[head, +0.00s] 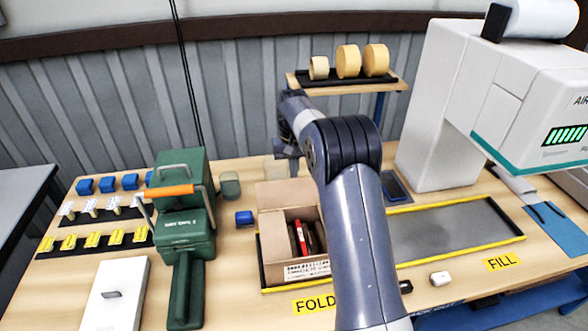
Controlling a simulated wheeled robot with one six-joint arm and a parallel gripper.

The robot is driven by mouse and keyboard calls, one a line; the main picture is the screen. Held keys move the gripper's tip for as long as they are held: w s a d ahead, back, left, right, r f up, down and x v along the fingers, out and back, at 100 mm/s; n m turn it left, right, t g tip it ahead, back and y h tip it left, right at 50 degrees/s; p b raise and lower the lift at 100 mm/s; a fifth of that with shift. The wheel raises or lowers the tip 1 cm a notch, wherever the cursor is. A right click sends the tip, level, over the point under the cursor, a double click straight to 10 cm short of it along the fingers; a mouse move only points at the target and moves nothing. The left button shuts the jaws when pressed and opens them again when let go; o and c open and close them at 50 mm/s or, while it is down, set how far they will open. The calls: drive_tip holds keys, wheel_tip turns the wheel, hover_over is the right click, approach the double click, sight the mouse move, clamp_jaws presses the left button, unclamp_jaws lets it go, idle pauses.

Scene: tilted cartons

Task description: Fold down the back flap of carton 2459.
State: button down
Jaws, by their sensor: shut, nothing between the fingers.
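An open brown carton (272,238) stands on the table inside the black and yellow frame marked FOLD. Its front label is too small to read, so I cannot confirm the number 2459. Its back flap (284,193) stands up at the far side. Red and dark items (304,237) lie inside the carton. My gripper (293,172) is shut and empty, pointing down behind the back flap; I cannot tell whether it touches the flap. My arm hides the carton's right side.
A white filling machine (440,110) stands at the right. Tape rolls (347,61) sit on a raised shelf behind. The grey mat (450,233) at right is clear.

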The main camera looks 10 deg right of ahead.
drive_tip(key=shift+s+r, duration=0.15)
drive_tip(key=shift+s, duration=0.2)
drive_tip(key=shift+s+t+b, duration=0.45)
drive_tip(key=shift+t+b, duration=0.05)
drive_tip(key=shift+b, duration=0.95)
drive_tip(key=s+t+b, duration=0.4)
drive_tip(key=t+b, duration=0.1)
drive_tip(key=b, duration=0.8)
drive_tip(key=shift+s+r, duration=0.1)
drive_tip(key=shift+s, duration=0.3)
drive_tip(key=t+b, duration=0.5)
drive_tip(key=b, duration=0.5)
approach(296, 189)
drive_tip(key=w+f, duration=0.1)
drive_tip(key=f, duration=0.1)
drive_tip(key=shift+s+b, duration=0.45)
drive_tip(key=shift+b, duration=0.25)
drive_tip(key=shift+s, duration=0.1)
